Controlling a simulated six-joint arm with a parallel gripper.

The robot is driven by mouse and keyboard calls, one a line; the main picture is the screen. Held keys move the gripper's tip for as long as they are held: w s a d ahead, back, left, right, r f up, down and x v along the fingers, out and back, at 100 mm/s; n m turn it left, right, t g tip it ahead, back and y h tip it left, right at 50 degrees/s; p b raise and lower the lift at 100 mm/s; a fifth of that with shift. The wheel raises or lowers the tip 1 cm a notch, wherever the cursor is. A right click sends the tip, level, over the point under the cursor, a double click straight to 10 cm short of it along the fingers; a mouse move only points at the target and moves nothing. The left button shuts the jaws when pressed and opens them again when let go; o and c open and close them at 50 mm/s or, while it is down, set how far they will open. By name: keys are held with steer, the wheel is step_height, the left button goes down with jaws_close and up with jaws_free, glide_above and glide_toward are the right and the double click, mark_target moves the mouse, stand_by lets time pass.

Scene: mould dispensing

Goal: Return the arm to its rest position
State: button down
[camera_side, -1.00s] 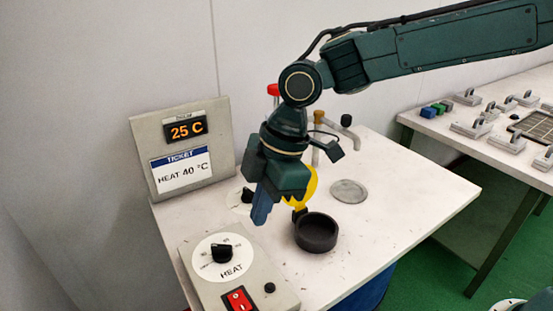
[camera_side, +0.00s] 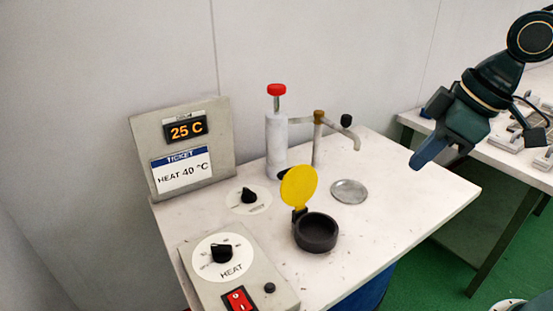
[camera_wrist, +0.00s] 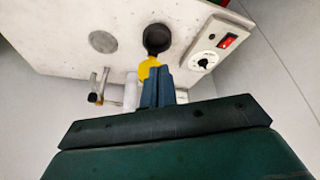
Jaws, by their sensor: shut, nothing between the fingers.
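In the wrist view, the shut fingers (camera_wrist: 158,75) overlap the table scene in the picture. The black round mould (camera_side: 316,234) stands on the table with its yellow lid (camera_side: 299,186) raised. The mould also shows in the wrist view (camera_wrist: 157,38). My gripper is well clear of it.
The heat box (camera_side: 240,274) with dial and red switch is at the table's front left. A display panel (camera_side: 183,150) reads 25 C and "HEAT 40 °C". A red-topped dispenser (camera_side: 277,135), a tap (camera_side: 318,140) and a metal disc (camera_side: 349,191) stand behind. A second bench is at right.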

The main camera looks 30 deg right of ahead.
steer(key=s+d+f+m+t+h, duration=0.1)
steer(key=s+d+f+m, duration=0.1)
steer(key=s+d+m, duration=0.4)
steer(key=shift+s+d+f+h, duration=0.3)
steer(key=shift+s+d, duration=0.3)
steer(key=shift+s, duration=1.1)
steer(key=c, duration=2.1)
jaws_free()
